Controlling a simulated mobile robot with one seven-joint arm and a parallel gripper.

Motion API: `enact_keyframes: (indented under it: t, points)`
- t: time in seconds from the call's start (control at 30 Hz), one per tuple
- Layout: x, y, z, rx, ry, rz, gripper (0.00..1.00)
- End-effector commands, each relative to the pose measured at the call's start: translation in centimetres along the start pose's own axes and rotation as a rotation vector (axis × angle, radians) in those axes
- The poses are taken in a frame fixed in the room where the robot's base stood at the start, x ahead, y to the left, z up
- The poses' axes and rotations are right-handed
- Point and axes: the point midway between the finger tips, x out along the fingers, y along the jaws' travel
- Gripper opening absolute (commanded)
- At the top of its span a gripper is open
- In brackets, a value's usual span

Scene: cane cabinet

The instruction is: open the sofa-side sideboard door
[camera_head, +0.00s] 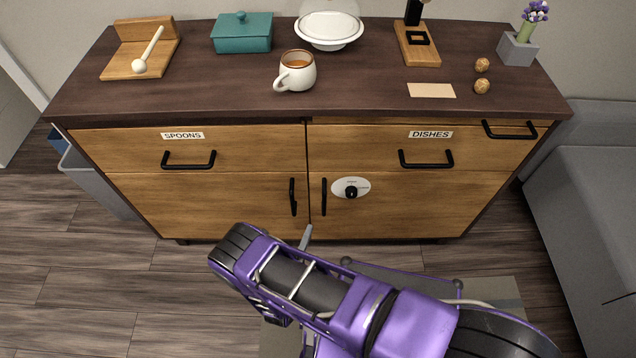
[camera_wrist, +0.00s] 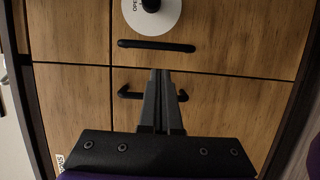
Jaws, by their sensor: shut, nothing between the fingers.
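The sideboard (camera_head: 90,100) has two lower wooden doors, both closed. The right door (camera_head: 430,205), on the side of the grey sofa (camera_head: 590,200), has a black vertical handle (camera_head: 324,196) and a round white plate with a black knob (camera_head: 351,191). The left door (camera_head: 225,205) has a similar handle (camera_head: 293,196). My gripper (camera_head: 306,236) is shut and empty, low in front of the seam between the doors. In the wrist view its fingertips (camera_wrist: 161,74) lie between the right door's handle (camera_wrist: 156,46) and the partly hidden left door's handle (camera_wrist: 130,94), touching neither visibly.
Closed drawers labelled SPOONS (camera_head: 182,135) and DISHES (camera_head: 430,134) sit above the doors. A mug (camera_head: 296,72), teal box (camera_head: 242,34) and white dish (camera_head: 330,30) stand on top. A grey bin (camera_head: 90,180) is at the left. Floor in front is clear at the left.

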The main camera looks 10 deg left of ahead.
Motion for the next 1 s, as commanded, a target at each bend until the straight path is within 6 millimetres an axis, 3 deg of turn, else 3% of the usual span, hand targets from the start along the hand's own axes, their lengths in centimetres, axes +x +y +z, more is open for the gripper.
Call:
enact_keyframes:
  t: [0.3, 0.5, 1.0]
  points:
    - [5.7, 0.0, 0.1, -0.002, -0.002, 0.005, 0.00]
    - [8.4, 0.0, 0.1, -0.005, -0.001, 0.005, 0.00]
    - [9.3, 0.1, 0.1, -0.006, 0.001, 0.004, 0.00]
